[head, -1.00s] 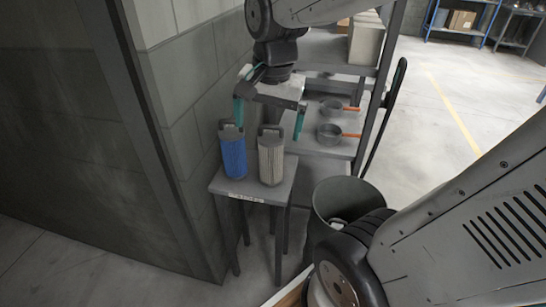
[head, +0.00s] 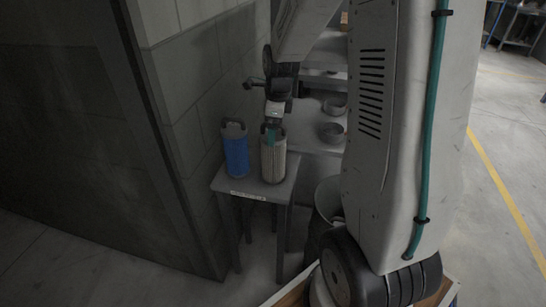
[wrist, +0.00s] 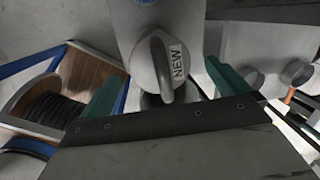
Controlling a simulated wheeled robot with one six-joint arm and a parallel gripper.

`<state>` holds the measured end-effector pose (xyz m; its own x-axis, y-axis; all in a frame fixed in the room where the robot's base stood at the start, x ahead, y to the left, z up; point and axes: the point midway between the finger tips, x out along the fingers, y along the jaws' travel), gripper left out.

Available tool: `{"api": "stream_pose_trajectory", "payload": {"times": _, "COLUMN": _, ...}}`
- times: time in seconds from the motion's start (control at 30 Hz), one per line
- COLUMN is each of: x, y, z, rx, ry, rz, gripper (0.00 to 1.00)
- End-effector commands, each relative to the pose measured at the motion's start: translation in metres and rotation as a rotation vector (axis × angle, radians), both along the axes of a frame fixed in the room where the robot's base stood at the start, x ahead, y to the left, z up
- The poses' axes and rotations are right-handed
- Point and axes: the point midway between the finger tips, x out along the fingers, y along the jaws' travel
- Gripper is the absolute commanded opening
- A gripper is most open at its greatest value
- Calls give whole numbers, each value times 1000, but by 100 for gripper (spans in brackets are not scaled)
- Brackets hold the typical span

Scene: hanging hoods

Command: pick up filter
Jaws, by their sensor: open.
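The pleated beige filter (head: 273,161) stands upright on the small grey table (head: 228,183), to the right of the blue filter (head: 236,152). My gripper (head: 271,132) is at the top of the beige filter, pointing down. One teal finger shows in front of the filter's top and hides its handle in the head view. In the wrist view, a grey round top with a raised handle (wrist: 162,62) and a "NEW" label lies between the two spread teal fingers (wrist: 168,92). The fingers are open. Contact with the handle cannot be told.
A dark wall panel (head: 75,130) and a block wall stand close on the left. Shelves with grey pans (head: 331,132) are behind the table. A grey bin (head: 327,197) stands right of the table, partly hidden by my arm.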

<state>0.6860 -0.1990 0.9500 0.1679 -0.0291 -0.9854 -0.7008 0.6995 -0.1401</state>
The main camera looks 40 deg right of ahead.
Motion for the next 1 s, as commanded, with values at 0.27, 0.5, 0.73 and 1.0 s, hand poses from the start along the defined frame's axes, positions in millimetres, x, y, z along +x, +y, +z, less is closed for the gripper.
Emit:
{"api": "stream_pose_trajectory", "payload": {"times": 0.27, "x": 5, "y": 1, "z": -28, "rx": 0, "ry": 0, "rz": 1, "gripper": 100}}
{"api": "stream_pose_trajectory", "payload": {"times": 0.5, "x": 5, "y": 1, "z": -28, "rx": 0, "ry": 0, "rz": 1, "gripper": 89}}
{"api": "stream_pose_trajectory", "payload": {"times": 0.73, "x": 5, "y": 0, "z": -27, "rx": -1, "ry": -2, "rz": 1, "gripper": 52}}
{"api": "stream_pose_trajectory", "payload": {"times": 1.0, "x": 5, "y": 0, "z": -25, "rx": -1, "ry": -2, "rz": 1, "gripper": 52}}
